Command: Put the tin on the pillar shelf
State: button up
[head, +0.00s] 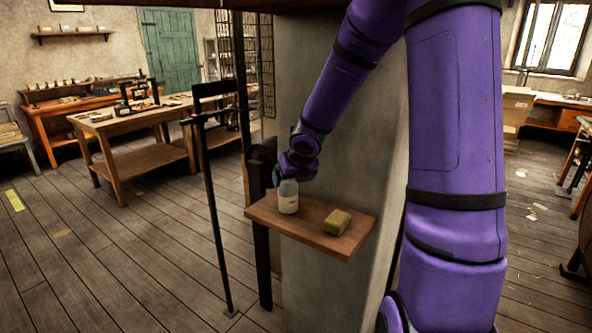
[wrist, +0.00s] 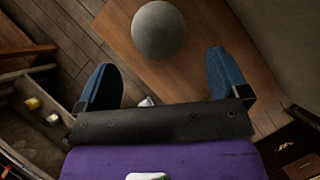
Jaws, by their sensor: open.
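The tin, which I take to be the small round container with a grey top and pale label (head: 288,197), stands upright on the wooden pillar shelf (head: 322,243), towards its left side. In the wrist view its round grey top (wrist: 158,29) shows beyond my fingertips, over the brown shelf board (wrist: 205,25). My gripper (head: 299,172) is just behind and above it in the head view. In the wrist view my gripper (wrist: 160,62) is open, its two blue fingers apart with nothing between them. Part of the gripper is hidden in the head view.
A yellowish block (head: 337,222) lies on the shelf right of the tin. The concrete pillar (head: 338,130) rises behind the shelf. A dark metal stand (head: 213,210) is on the left. A workbench (head: 130,125) stands further back. The floor at left is largely clear.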

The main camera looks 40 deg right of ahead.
jog(key=s+a+r+m+g+h, duration=0.1)
jog(key=s+a+r+m, duration=0.3)
jog(key=s+r+m, duration=0.4)
jog(key=s+a+r+m+h, duration=0.2)
jog(key=s+a+r+m, duration=0.35)
jog(key=s+m, duration=0.35)
jog(key=s+a+r+m+y, duration=0.2)
jog(key=s+m, duration=0.4)
jog(key=m, duration=0.2)
jog(key=s+a+r+m+y, duration=0.2)
jog(key=s+m, duration=0.5)
jog(key=m, duration=0.1)
jog(key=shift+a+r+y, duration=0.3)
jog(key=shift+a, duration=0.1)
